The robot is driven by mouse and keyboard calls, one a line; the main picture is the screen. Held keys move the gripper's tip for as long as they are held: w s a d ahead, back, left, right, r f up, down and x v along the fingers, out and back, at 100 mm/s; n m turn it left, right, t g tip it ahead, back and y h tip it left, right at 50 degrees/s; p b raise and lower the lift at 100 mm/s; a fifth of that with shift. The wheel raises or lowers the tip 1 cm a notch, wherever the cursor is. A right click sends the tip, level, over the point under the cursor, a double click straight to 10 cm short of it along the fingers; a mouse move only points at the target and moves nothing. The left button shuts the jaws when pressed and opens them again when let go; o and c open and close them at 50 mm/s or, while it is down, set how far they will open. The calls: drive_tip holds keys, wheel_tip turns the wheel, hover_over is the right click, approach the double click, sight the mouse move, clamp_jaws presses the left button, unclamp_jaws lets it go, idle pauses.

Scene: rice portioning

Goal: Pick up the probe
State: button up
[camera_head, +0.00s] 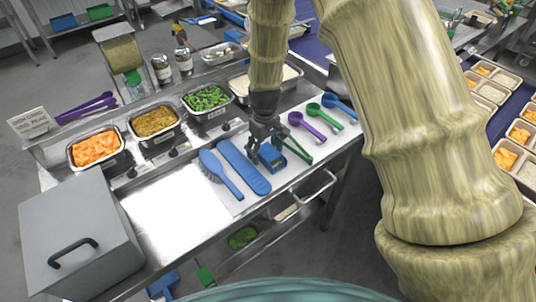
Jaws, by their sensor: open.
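My gripper (264,148) points down over the white mat (236,204) on the steel counter. Its dark fingers are open, just above and around a small blue boxy object with a dark face (272,158). This object may be the probe; it is too small to tell for certain. The fingers partly hide it, and I cannot tell whether they touch it.
Purple (308,127), green (327,116) and blue (341,105) scoops lie to the right. Food pans (126,158) line the back. A grey box (82,238) stands front left.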

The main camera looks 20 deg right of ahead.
drive_tip(key=c, duration=1.1)
drive_tip(key=shift+r, duration=0.1)
drive_tip(key=shift+r+b, duration=0.55)
drive_tip(key=shift+r, duration=0.55)
drive_tip(key=s+d+r+b, duration=0.1)
drive_tip(key=s+d+b, duration=0.1)
drive_tip(key=s, duration=0.5)
drive_tip(key=s+d+r+b, duration=0.2)
drive_tip(key=s, duration=0.6)
drive_tip(key=r+p, duration=0.5)
drive_tip(key=shift+s+d+r+p, duration=0.2)
drive_tip(key=shift+d+r+p, duration=0.05)
drive_tip(key=shift+r+p, duration=0.15)
